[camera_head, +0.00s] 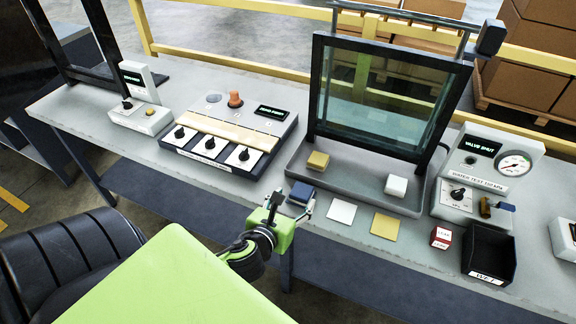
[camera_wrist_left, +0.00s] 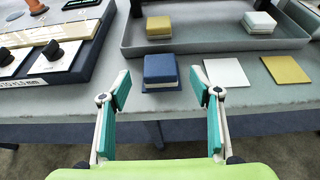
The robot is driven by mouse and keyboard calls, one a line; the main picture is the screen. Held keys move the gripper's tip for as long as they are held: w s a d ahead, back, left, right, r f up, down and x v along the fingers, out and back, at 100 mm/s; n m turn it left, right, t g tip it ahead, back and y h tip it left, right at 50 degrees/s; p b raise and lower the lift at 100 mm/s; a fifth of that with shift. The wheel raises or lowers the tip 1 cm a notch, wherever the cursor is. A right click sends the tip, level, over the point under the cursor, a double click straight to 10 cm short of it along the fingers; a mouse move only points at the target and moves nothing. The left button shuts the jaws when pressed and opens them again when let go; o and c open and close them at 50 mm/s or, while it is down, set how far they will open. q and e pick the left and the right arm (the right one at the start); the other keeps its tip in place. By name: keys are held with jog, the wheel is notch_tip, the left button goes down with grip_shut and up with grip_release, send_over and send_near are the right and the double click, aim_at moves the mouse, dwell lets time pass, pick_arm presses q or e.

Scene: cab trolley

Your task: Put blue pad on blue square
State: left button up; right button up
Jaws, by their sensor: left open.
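The blue pad (camera_wrist_left: 160,68) lies on the table just in front of the grey tray, between my left fingertips in the left wrist view. It also shows in the head view (camera_head: 301,191). A thin blue edge with a pale border shows under it, which looks like the blue square (camera_wrist_left: 161,89); the pad covers most of it. My left gripper (camera_head: 284,204) is open and empty, with its fingers pointing at the pad from the near side, apart from it. It also shows in the left wrist view (camera_wrist_left: 160,88). My right gripper is not in view.
A white square (camera_head: 341,211) and a yellow square (camera_head: 385,226) lie bare to the right. The grey tray (camera_head: 345,190) holds a yellow pad (camera_head: 318,161) and a white pad (camera_head: 396,186) before a glass panel (camera_head: 385,95). A switch box (camera_head: 228,150) stands left, a black bin (camera_head: 489,255) right.

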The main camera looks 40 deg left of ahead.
pick_arm(q)
jog(key=v, duration=0.3)
jog(key=shift+s+r, duration=0.15)
jog(key=shift+s, duration=0.15)
dwell(0.3)
